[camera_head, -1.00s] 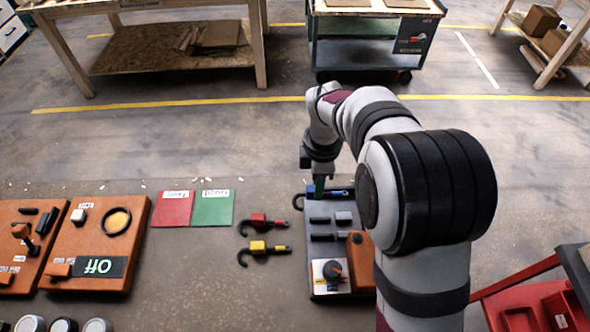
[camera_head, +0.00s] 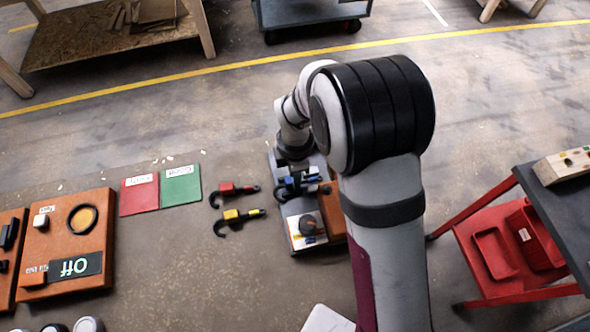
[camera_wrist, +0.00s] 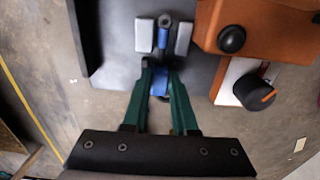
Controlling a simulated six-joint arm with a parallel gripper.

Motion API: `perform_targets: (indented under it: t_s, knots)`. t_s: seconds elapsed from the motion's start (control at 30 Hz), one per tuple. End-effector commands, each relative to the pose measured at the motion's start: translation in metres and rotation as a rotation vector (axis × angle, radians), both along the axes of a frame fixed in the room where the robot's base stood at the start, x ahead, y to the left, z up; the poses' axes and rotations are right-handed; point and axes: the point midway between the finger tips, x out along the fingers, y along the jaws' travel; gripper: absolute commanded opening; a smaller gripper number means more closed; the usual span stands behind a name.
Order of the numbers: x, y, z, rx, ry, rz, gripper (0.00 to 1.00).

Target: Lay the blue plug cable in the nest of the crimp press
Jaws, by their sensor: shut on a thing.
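The blue plug cable (camera_wrist: 161,84) is between the green fingers of my gripper (camera_wrist: 160,70) in the wrist view. Its far part lies in line with the gap between two light grey blocks (camera_wrist: 144,36) that form the nest on the crimp press. I cannot tell whether it rests there or hangs just above. The head view shows the blue plug (camera_head: 289,183) over the middle of the grey press plate (camera_head: 283,213), beside my gripper, which the arm partly hides. The press has an orange block (camera_wrist: 245,22) with a black knob and a white panel with a black dial (camera_wrist: 254,92).
Red (camera_head: 139,194) and green (camera_head: 181,185) mats and an orange panel (camera_head: 65,245) are farther left. A red cart (camera_head: 500,250) stands at right.

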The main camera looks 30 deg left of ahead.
Motion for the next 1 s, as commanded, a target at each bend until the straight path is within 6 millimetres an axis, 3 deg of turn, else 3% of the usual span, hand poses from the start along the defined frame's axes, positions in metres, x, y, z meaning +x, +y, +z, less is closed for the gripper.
perform_targets:
  t_s: [0.57, 0.6, 0.77, 1.0]
  knots:
    - [0.0, 0.0001, -0.003, 0.0, 0.0, 0.0, 0.0]
    - [0.0001, 0.0002, -0.003, 0.0, 0.0, 0.0, 0.31]
    - [0.0001, 0.0001, -0.0029, 0.001, -0.001, 0.0, 0.6]
    - [0.0001, 0.0002, -0.0029, 0.0, 0.0, 0.0, 0.61]
